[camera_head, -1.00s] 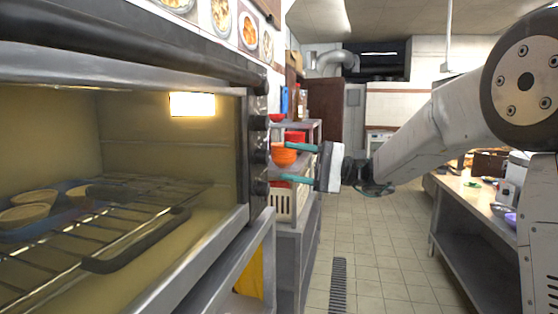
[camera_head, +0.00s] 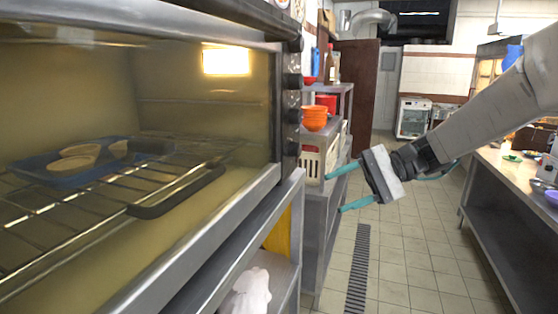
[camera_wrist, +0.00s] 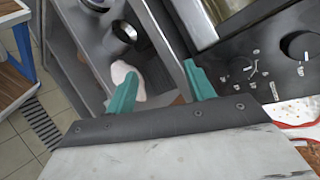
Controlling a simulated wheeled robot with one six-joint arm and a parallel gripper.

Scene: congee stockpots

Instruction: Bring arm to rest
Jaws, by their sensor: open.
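My gripper (camera_head: 335,192) is open and empty in the head view, its two teal fingers apart and pointing left. It hangs in the aisle to the right of the oven and in front of the grey shelf unit. In the wrist view its teal fingers (camera_wrist: 158,82) are spread with nothing between them. A white lumpy thing (camera_wrist: 126,80) shows behind one finger, apart from it as far as I can tell.
The lit oven (camera_head: 290,120) fills the left, with a wire rack (camera_head: 100,190) and a blue tray (camera_head: 50,176) of bowls inside. Orange bowls (camera_head: 315,118) stand on the shelf unit (camera_head: 318,200). A counter (camera_head: 500,172) runs along the right. The tiled aisle (camera_head: 410,260) is free.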

